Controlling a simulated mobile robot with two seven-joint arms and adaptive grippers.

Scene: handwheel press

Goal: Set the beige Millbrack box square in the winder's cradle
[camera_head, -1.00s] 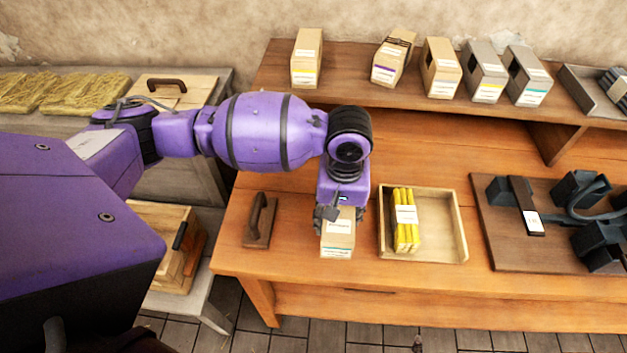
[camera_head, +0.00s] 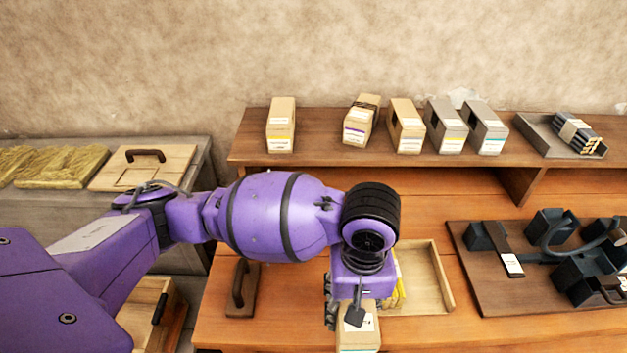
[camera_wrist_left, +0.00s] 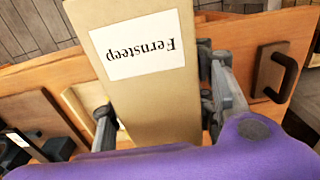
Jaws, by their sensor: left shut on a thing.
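My left gripper (camera_head: 345,312) is shut on a beige box (camera_head: 358,335), holding it at the bench's front, by the tray's left side. In the left wrist view the fingers grip both sides of this box (camera_wrist_left: 150,90); its white label reads "Fernsteep", upside down. The head view cuts off its lower end. The dark winder, with block-like supports (camera_head: 580,278), is on a brown board at right.
A wooden tray (camera_head: 436,275) with yellow sticks lies behind the gripper. A handled block (camera_head: 242,290) sits to its left. Two grey boxes (camera_head: 485,130) and a grey tray (camera_head: 545,136) of dark sticks share the shelf (camera_head: 330,150). Bench is clear between tray and board.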

